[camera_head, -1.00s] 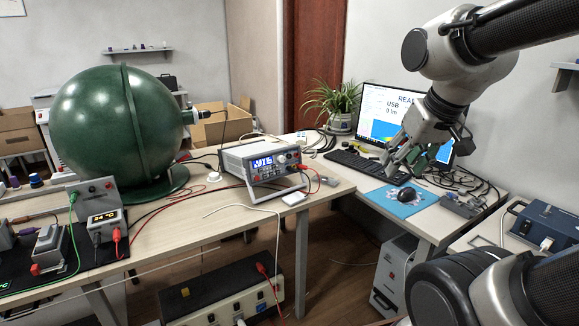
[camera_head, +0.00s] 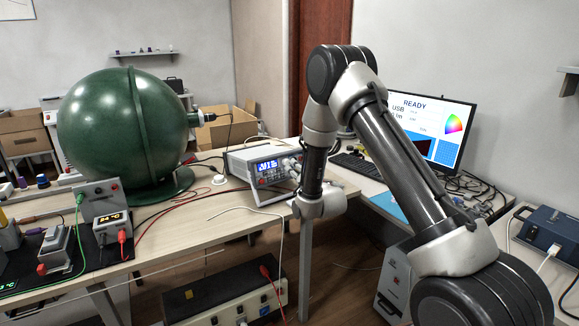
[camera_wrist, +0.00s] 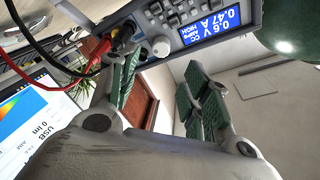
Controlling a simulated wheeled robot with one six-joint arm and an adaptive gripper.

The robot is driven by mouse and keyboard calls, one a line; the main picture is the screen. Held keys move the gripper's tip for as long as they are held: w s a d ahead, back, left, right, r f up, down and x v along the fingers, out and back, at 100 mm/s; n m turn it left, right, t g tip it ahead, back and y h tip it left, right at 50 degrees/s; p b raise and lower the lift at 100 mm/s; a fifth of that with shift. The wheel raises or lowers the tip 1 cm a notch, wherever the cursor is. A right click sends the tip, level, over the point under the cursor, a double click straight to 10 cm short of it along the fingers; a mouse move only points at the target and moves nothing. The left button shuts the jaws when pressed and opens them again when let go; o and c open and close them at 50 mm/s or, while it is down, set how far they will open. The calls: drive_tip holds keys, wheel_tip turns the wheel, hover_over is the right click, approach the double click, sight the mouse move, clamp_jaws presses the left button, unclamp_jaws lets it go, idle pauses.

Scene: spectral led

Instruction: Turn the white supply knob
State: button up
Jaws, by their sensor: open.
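The power supply (camera_head: 250,165) is a grey bench unit with a lit blue display, standing on the wooden table right of the green sphere. In the wrist view its panel (camera_wrist: 185,12) appears upside down, with the display reading 0.6 V and 0.47 A. The white supply knob (camera_wrist: 161,46) sits beside the display, close to plugged red and black leads. My gripper (camera_wrist: 161,62) is open and empty, its green-padded fingers spread either side of the knob in the picture. I see no contact with the knob. In the head view my arm hides most of the gripper and the panel's right part.
Red and black leads (camera_wrist: 90,62) run close to the left finger in the wrist view. The green sphere (camera_head: 125,125) stands left of the supply. A monitor (camera_head: 430,125) stands on the desk at right. A white cable (camera_head: 245,212) lies over the table's front edge.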

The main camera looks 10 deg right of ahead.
sight(288, 163)
drive_tip(key=w, duration=0.2)
drive_tip(key=w+a, duration=0.1)
drive_tip(key=w, duration=0.4)
drive_tip(key=shift+w+a+f, duration=0.3)
drive_tip(key=shift+f, duration=0.1)
drive_tip(key=c, duration=1)
drive_tip(key=shift+c, duration=0.2)
drive_tip(key=shift+m, duration=0.5)
drive_tip(key=shift+r+m+g+h, duration=0.1)
drive_tip(key=shift+m+g+h, duration=0.2)
drive_tip(key=shift+m, duration=1.15)
drive_tip(key=shift+r+m+g+h, duration=0.1)
drive_tip(key=shift+m+h, duration=0.3)
drive_tip(key=shift+m, duration=1.05)
